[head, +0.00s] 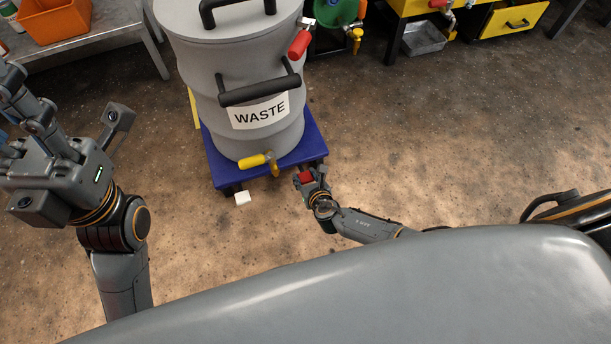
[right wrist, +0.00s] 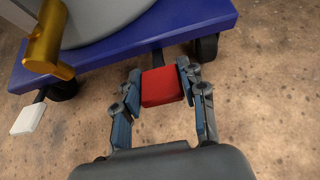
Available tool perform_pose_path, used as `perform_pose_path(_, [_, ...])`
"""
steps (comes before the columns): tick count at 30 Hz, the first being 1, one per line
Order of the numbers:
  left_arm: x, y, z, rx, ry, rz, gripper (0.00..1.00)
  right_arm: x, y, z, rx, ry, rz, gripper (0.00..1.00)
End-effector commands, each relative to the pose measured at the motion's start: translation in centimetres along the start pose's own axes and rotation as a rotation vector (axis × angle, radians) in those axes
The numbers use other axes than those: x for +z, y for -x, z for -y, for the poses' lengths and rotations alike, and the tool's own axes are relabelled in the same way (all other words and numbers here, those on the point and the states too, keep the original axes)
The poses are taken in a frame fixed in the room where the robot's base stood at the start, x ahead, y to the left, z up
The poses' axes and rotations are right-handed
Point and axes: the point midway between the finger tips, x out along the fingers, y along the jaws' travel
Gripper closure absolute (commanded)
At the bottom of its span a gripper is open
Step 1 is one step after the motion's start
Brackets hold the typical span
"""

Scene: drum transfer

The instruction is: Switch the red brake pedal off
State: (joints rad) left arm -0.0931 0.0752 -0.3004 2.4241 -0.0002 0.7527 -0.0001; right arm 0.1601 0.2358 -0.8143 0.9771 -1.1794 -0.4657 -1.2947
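The red brake pedal (head: 305,177) sticks out low at the front right of the blue wheeled base (head: 225,172), under the grey WASTE drum (head: 245,75). In the right wrist view the red pedal (right wrist: 162,86) lies between the fingertips of my right gripper (right wrist: 162,80). The fingers are spread, one close on each side of it; I cannot tell whether they touch it. My right gripper also shows in the head view (head: 312,183). My left gripper (head: 18,115) is raised at the left, away from the drum, its fingers partly cut off by the picture edge.
A white pedal (head: 242,198) sticks out at the base's front left. A metal table with an orange bin (head: 55,18) stands at the upper left. Yellow drawers (head: 514,20) stand at the upper right. The floor between is clear.

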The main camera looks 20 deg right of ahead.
Motion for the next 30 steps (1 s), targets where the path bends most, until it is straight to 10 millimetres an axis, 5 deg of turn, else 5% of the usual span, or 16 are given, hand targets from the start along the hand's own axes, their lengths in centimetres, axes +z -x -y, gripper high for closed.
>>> perform_pose_path(3, [0.0, 0.0, 0.0, 0.000, 0.000, 0.001, 0.60, 0.0, 0.0, -0.1, 0.001, -0.001, 0.000, 0.36])
perform_pose_path(17, [-0.1, -0.1, 0.0, 0.001, -0.001, -0.003, 0.60, -0.1, 0.7, 0.1, 0.000, -0.001, 0.001, 0.36])
perform_pose_path(30, [0.0, 0.0, 0.0, 0.000, 0.000, -0.001, 0.60, -0.1, 7.0, 0.0, 0.002, 0.000, -0.001, 0.36])
